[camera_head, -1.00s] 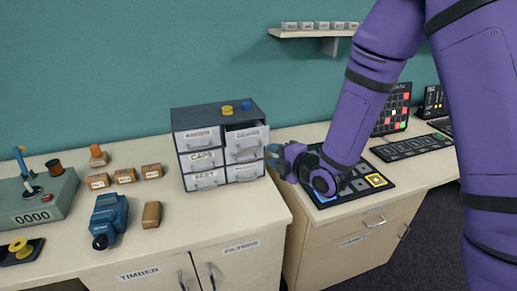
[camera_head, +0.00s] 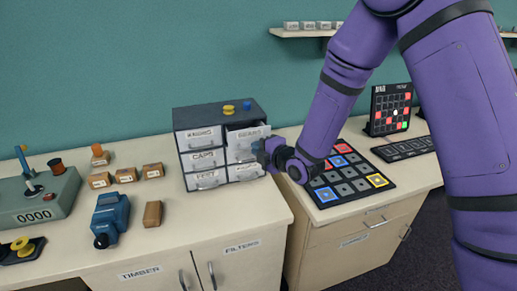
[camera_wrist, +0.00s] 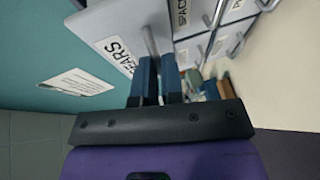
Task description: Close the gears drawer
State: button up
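The gears drawer (camera_head: 248,132) is the top right drawer of a small grey cabinet (camera_head: 212,116). It stands out past the drawers beside and below it, so it is partly open. Its GEARS label (camera_wrist: 118,52) and metal handle (camera_wrist: 150,36) show close up in the wrist view. My gripper (camera_head: 262,150) is at the front right of the cabinet. Its two blue fingers (camera_wrist: 160,65) are close together, with a narrow gap, by the handle's end. I cannot tell whether they grip or touch the handle.
A yellow and a blue piece lie on the cabinet top. A black pad of square tiles (camera_head: 346,185) lies right of my gripper. Small wooden blocks (camera_head: 126,175) and a blue device (camera_head: 109,218) stand to the left. The counter in front of the cabinet is clear.

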aim_at(254, 139)
jog(key=shift+w, duration=0.15)
grip_shut()
jog(key=w, duration=0.2)
jog(key=w+a, duration=0.1)
jog(key=w, duration=0.1)
jog(key=shift+w+a, duration=0.15)
jog(key=shift+w, duration=0.2)
jog(key=shift+r, duration=0.1)
jog(key=o, duration=0.6)
grip_release()
jog(key=shift+w, duration=0.1)
jog(key=v, duration=1)
jog(key=shift+s+d, duration=0.25)
jog(key=shift+s, duration=0.1)
